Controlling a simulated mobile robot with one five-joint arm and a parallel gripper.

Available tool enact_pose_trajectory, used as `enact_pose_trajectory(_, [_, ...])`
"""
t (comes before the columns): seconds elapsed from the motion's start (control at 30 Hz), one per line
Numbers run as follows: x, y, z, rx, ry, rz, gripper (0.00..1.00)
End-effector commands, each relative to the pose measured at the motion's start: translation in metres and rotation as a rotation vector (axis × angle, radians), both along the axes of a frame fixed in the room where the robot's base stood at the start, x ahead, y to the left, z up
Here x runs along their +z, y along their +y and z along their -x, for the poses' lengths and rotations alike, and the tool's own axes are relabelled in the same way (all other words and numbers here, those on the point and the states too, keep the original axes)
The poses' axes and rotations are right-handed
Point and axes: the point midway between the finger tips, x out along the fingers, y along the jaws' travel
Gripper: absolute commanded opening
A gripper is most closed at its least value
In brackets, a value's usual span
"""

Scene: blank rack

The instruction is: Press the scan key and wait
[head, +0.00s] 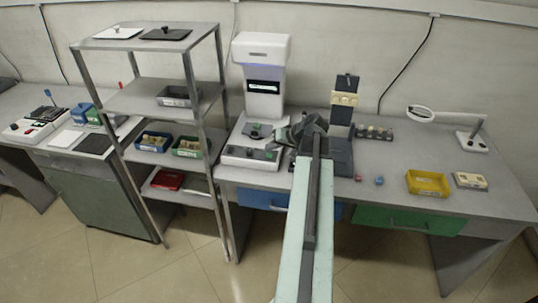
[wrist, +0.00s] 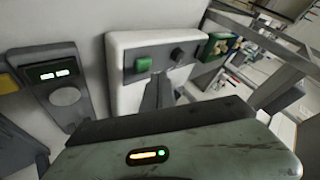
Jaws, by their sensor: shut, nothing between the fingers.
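The white scanner (head: 264,60) stands on the bench, with a lit display on its column and a base (head: 250,160) in front. A green key (head: 271,155) is on the base's front panel. The wrist view shows a white-edged grey panel with a green key (wrist: 143,64) and a dark knob (wrist: 178,55). Which one is the scan key I cannot read. My gripper (head: 283,134) is over the right side of the base. In the wrist view its dark, shut fingers (wrist: 158,80) point at the panel, just below and right of the green key. Contact cannot be told.
A metal rack (head: 190,95) with bins stands close on the left. A dark stand (head: 343,110) holding a beige block is right of my gripper. A yellow tray (head: 427,182) and a magnifier lamp (head: 472,140) are farther right.

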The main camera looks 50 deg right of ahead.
Motion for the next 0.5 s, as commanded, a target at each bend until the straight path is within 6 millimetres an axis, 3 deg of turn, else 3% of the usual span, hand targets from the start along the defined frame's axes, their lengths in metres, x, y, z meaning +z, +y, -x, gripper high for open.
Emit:
enact_pose_trajectory(0.3, [0.038, 0.0, 0.0, 0.0, 0.0, 0.0, 0.0])
enact_pose_trajectory(0.5, [0.048, 0.0, 0.0, 0.0, 0.0, 0.0, 0.0])
